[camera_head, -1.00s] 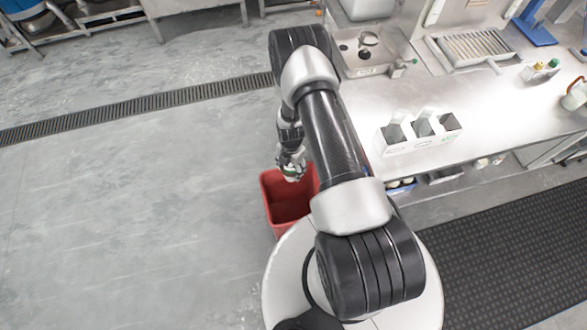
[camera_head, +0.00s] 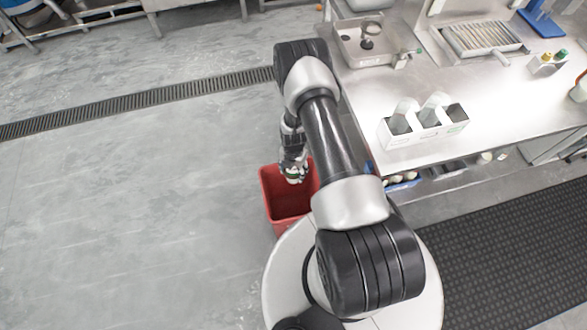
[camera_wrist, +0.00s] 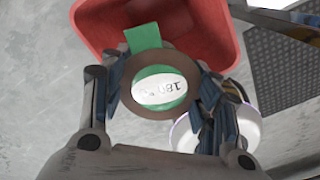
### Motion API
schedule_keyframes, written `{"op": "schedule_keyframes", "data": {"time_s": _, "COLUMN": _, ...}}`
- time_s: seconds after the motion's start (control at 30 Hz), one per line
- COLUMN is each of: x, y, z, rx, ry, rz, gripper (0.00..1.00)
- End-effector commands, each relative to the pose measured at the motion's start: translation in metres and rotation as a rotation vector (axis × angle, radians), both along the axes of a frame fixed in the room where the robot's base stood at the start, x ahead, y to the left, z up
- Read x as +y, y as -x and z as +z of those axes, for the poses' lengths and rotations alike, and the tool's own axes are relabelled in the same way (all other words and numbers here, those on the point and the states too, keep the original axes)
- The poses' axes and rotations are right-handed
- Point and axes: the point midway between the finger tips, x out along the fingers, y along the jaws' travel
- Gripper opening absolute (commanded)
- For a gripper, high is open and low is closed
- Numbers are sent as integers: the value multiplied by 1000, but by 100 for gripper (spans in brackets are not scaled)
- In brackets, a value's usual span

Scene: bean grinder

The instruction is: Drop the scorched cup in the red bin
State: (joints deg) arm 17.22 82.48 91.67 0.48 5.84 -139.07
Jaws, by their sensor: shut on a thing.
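The red bin (camera_head: 288,203) stands on the floor beside the counter, partly behind my arm. Its open mouth also shows in the wrist view (camera_wrist: 185,25), at the top. My gripper (camera_head: 293,172) is over the bin's far part in the head view. In the wrist view its fingers (camera_wrist: 163,92) are shut around the sides of a round cup (camera_wrist: 127,92) with a brown rim. A green and white label with a number, probably 180, shows inside the rim, with a green tab beside it. I cannot make out scorch marks.
The steel counter (camera_head: 375,98) runs to the right with a sink, a white box with several compartments (camera_head: 423,126) and a grated tray (camera_head: 485,40). A black mat (camera_head: 500,250) lies at lower right. The floor (camera_head: 130,220) on the left is clear.

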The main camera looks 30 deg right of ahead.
Motion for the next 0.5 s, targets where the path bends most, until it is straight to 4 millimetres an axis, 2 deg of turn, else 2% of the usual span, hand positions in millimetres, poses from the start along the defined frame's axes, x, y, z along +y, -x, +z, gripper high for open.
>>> {"op": "schedule_keyframes", "data": {"time_s": 0.13, "x": 0, "y": -1, "z": 1, "rx": -1, "ry": 0, "rz": 0, "gripper": 28}}
{"op": "schedule_keyframes", "data": {"time_s": 0.17, "x": 0, "y": -1, "z": 1, "rx": -1, "ry": 0, "rz": 0, "gripper": 57}}
{"op": "schedule_keyframes", "data": {"time_s": 0.5, "x": 0, "y": -1, "z": 1, "rx": -1, "ry": 0, "rz": 0, "gripper": 79}}
